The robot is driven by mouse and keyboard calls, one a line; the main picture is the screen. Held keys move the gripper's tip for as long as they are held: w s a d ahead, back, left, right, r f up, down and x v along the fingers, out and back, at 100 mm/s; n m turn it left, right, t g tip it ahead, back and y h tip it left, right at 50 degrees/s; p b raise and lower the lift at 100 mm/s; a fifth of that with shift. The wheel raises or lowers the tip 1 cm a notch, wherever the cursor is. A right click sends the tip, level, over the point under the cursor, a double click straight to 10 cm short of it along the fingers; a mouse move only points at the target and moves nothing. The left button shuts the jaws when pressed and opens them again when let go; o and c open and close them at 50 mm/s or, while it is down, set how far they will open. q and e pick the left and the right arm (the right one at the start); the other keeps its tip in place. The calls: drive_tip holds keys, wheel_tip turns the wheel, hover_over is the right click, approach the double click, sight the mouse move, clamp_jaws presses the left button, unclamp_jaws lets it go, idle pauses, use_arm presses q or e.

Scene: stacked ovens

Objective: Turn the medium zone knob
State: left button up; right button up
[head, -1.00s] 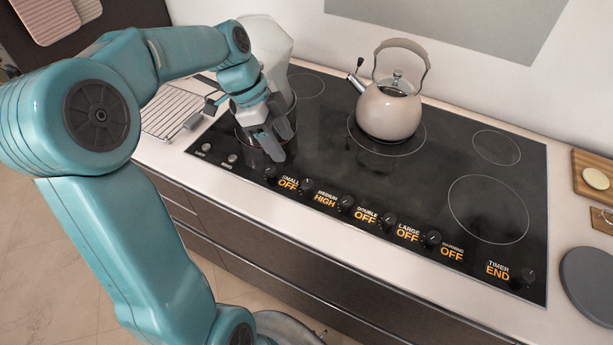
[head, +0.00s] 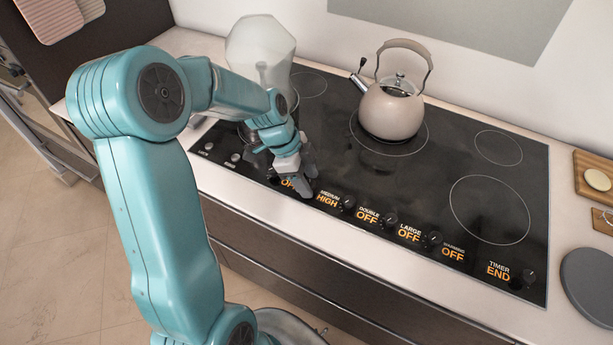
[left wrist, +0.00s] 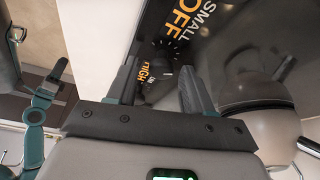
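The medium zone display (head: 327,199) reads HIGH in the control row at the cooktop's front edge. In the left wrist view, a dark knob (left wrist: 167,80) with white tick marks shows between the fingers, below the SMALL OFF label (left wrist: 187,20). My left gripper (left wrist: 160,85) is open, with one finger on each side of this knob in the picture. I cannot tell whether the fingers touch it.
A beige kettle (head: 391,108) stands on a rear zone. A translucent vessel (head: 259,45) stands behind my left forearm. The cooktop (head: 410,170) is clear at the centre.

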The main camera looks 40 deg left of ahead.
use_arm(q)
drive_tip(key=shift+w, duration=0.1)
clamp_jaws()
drive_tip(key=shift+f, duration=0.1)
